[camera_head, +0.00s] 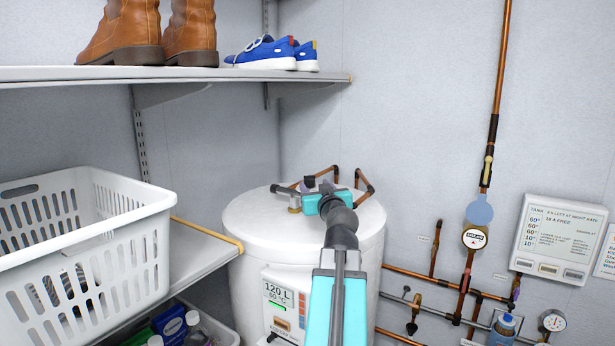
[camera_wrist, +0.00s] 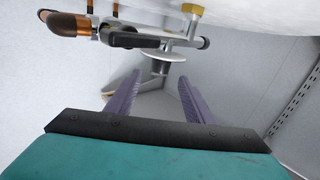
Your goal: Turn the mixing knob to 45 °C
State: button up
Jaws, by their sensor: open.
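A white water tank (camera_head: 250,222) stands in the middle of the head view, with a valve and pipe fitting (camera_head: 285,189) on its top. In the wrist view a grey and black round knob (camera_wrist: 160,63) hangs from the fitting; I take it for the mixing knob, but no scale or pointer can be read. My gripper (camera_wrist: 158,88) is open, its two purple fingers spread apart and empty, pointing toward the knob. The knob appears between the fingers and beyond their tips, apparently untouched. In the head view my gripper (camera_head: 307,186) is over the tank top and hides part of the fitting.
Copper pipes (camera_head: 362,182) rise behind the fitting. A shelf (camera_head: 215,75) with boots and blue shoes overhangs at upper left. A white basket (camera_head: 120,240) sits at left. Wall pipes, a gauge (camera_head: 552,320) and a panel (camera_head: 558,238) are at right.

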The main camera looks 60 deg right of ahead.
aim_at(311, 181)
jog(key=shift+p+x, duration=1.1)
jog(key=shift+x, duration=2.8)
jog(key=shift+f, duration=0.1)
